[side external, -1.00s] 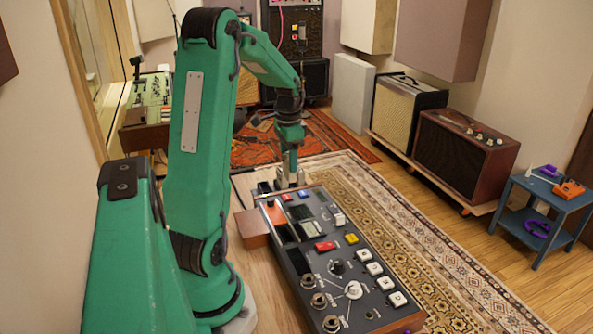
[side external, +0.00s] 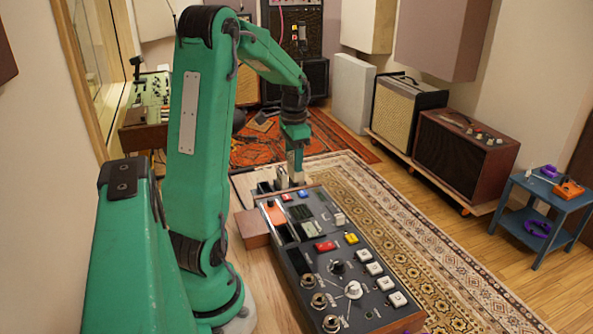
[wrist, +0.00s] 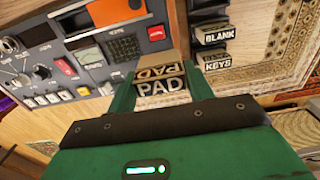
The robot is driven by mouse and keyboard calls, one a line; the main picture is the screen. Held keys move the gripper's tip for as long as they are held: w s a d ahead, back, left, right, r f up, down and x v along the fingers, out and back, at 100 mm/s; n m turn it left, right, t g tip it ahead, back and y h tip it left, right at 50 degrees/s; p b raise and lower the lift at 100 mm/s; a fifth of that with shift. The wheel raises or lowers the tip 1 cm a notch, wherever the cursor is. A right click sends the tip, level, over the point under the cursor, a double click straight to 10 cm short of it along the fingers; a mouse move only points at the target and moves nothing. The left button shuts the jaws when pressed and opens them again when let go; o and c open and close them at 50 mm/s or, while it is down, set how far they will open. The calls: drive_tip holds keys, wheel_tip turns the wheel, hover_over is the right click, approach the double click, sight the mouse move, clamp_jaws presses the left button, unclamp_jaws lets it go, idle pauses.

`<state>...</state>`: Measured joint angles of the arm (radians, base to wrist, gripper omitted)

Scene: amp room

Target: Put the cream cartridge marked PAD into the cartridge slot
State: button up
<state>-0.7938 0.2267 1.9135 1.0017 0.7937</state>
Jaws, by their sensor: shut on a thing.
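The cream cartridge marked PAD (wrist: 162,88) is between the two green fingers of my gripper (wrist: 163,80) in the wrist view. My gripper is shut on it, and the label faces the wrist camera. In the side external view my gripper (side external: 296,170) is over the far end of the control console (side external: 322,268), beside the other cartridges. The cartridge is too small there to make out well. The console has dark recesses near an orange panel (wrist: 77,18); I cannot tell which is the cartridge slot.
A red button (wrist: 156,33) is on the console's near edge there. A patterned rug (side external: 400,235) lies right of the console.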

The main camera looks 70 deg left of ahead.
drive_tip(key=s+d, duration=0.4)
drive_tip(key=d, duration=0.3)
drive_tip(key=s+d, duration=0.3)
drive_tip(key=d, duration=0.4)
drive_tip(key=shift+s+f, duration=0.35)
drive_tip(key=shift+f, duration=0.05)
drive_tip(key=shift+f, duration=0.1)
drive_tip(key=shift+f, duration=2)
drive_tip(key=shift+f, duration=1.95)
idle(2.1)
